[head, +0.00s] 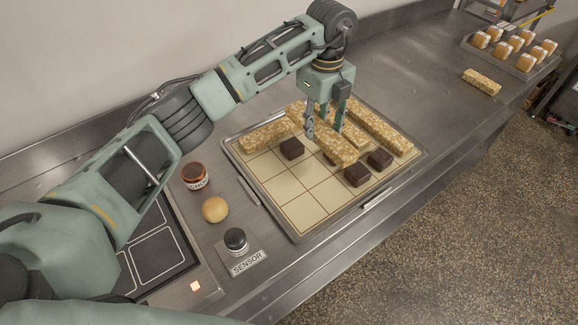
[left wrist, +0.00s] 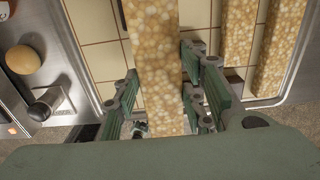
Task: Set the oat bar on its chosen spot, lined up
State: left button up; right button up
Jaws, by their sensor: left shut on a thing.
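My left gripper (head: 324,128) points down over the gridded tray (head: 297,236) and is shut on an oat bar (head: 336,148). The held bar is long, pale and nubbly, and runs diagonally between the fingers. It appears to be above the tray surface, but the gap is hard to judge. In the left wrist view the held bar (left wrist: 156,50) runs lengthwise between the green fingers (left wrist: 160,108). Other oat bars lie on the tray: one at its far left (head: 266,134) and one along its right side (head: 384,130). Another shows partly behind the gripper. My right gripper is out of view.
Dark brown squares stand on the tray, including one left of the held bar (head: 291,149) and two to its right (head: 357,175) (head: 380,158). The near-left cells are bare. A jar (head: 195,177), bun (head: 214,210) and sensor knob (head: 236,240) stand left of the tray.

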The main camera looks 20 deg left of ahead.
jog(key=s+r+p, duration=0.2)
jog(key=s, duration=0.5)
pick_arm(q)
jog(key=s+a+f, duration=0.2)
jog(key=s, duration=0.1)
jog(key=s+a+f+p, duration=0.1)
jog(key=s+a+f, duration=0.1)
jog(key=s, duration=0.1)
jog(key=s+a+f+p, duration=0.1)
jog(key=s+f, duration=0.1)
jog(key=s, duration=0.2)
jog(key=shift+a, duration=0.4)
jog(key=shift+s+f+p, duration=0.1)
jog(key=shift+f+p, duration=0.2)
jog(key=shift+f, duration=0.05)
notch_tip(320, 180, down, 3)
jog(key=shift+f+p, duration=0.1)
jog(key=shift+p, duration=0.45)
jog(key=shift+f, duration=0.25)
jog(key=o, duration=1.3)
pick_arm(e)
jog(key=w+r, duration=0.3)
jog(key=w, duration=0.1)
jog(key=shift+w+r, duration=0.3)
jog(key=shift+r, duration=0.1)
